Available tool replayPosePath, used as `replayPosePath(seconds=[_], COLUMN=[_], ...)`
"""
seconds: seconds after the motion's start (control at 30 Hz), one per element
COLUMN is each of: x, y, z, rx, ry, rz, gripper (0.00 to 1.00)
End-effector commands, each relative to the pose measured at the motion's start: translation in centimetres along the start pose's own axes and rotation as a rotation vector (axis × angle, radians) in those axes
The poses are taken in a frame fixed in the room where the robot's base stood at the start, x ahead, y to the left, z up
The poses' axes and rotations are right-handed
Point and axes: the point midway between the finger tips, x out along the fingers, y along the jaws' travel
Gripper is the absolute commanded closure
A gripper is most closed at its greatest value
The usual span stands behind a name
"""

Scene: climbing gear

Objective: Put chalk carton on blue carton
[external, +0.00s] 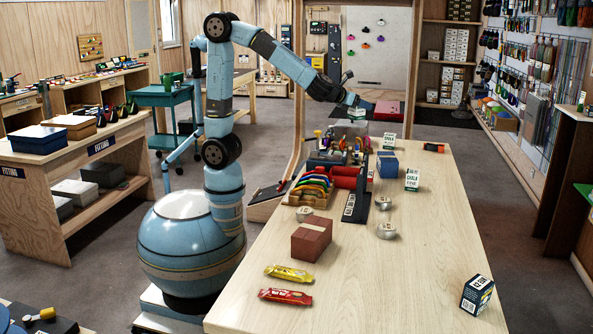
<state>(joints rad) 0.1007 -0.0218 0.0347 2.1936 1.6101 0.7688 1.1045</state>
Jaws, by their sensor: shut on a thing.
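My gripper (357,106) is over the far part of the table, pointing down. It is shut on a small white-and-green chalk carton (357,115), held above the table gear. The blue carton (388,165) is on the table, below and to the right of my gripper. Another white-and-green chalk carton (389,141) shows at the top of the blue carton; I cannot tell whether it rests on it or stands behind. A third chalk carton (412,180) stands upright on the table, just right of and nearer than the blue carton.
A rack of colourful gear (312,187) and a black stand (358,204) lie left of the cartons. Round tins (386,231), a brown box (311,239), yellow and red bars (287,296) and a dark labelled box (477,295) are nearer. The table's right middle is clear.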

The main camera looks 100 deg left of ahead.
Motion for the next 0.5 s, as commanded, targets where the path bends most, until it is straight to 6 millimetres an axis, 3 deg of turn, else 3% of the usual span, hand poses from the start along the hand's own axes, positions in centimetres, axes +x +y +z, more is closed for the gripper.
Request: replayPosePath(seconds=[0.1,0.27,0.5], x=[0.6,1.4,4.8], y=[0.0,-0.4,-2.5], z=[-1.4,-2.2,-2.6], rx=[0.001,0.0,0.001], ry=[-0.001,-0.001,0.0], rz=[0.001,0.0,0.001], gripper=[0.7,0.7,0.7])
